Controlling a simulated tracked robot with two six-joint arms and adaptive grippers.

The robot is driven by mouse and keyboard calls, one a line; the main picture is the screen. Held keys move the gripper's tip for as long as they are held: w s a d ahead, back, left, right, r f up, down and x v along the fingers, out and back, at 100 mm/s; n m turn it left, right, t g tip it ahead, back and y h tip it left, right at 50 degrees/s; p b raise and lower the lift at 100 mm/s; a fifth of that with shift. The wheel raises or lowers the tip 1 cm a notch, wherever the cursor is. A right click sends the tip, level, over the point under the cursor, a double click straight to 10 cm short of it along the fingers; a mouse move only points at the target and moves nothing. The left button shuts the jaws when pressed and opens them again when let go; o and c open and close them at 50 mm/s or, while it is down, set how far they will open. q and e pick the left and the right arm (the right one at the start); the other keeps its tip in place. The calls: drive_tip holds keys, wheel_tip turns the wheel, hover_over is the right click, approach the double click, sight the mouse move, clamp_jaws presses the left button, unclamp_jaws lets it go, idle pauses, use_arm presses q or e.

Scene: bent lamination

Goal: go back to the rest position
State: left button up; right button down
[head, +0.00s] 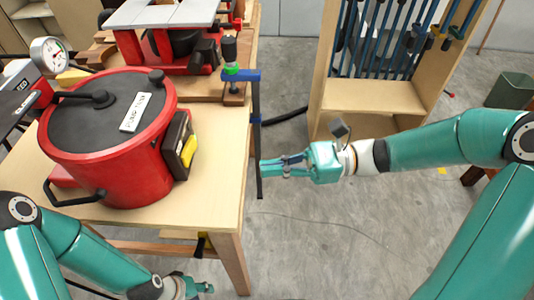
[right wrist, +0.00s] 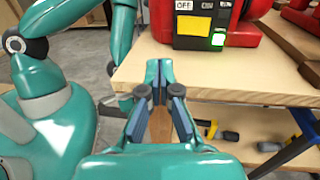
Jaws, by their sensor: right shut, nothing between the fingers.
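My right gripper (head: 264,168) is in the middle of the head view, just off the worktable's right edge, with its fingers pointing left. Its fingertips overlap the lower part of a clamp's dark bar (head: 257,130); I cannot tell whether they touch. In the right wrist view the fingers of this gripper (right wrist: 158,68) come together at the tips with nothing between them. My left gripper (head: 208,288) is low at the bottom edge of the head view, beside the table leg. It is small and partly cut off, so its opening is unclear.
The wooden worktable (head: 215,190) carries a red pot (head: 115,165) with a black lid and gauge (head: 48,55). A red machine (head: 180,45) stands behind it. A wooden rack (head: 370,95) of clamps stands at the back. The grey floor (head: 320,240) right of the table is largely clear.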

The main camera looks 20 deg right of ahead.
drive_tip(key=s+f+n+h, duration=0.3)
drive_tip(key=f+n, duration=0.3)
drive_tip(key=f, duration=0.6)
drive_tip(key=s+d+f+n+g+h, duration=0.1)
drive_tip(key=s+f+n+h, duration=0.2)
drive_tip(key=f, duration=1)
drive_tip(key=s+f+n+g+h, duration=0.1)
drive_tip(key=s+f+n+h, duration=0.2)
drive_tip(key=f+n+h, duration=0.4)
wheel_tip(320, 180, down, 6)
drive_tip(key=shift+s+d+n+h, duration=0.25)
drive_tip(key=shift+s+n+h, duration=0.15)
drive_tip(key=shift+n, duration=0.4)
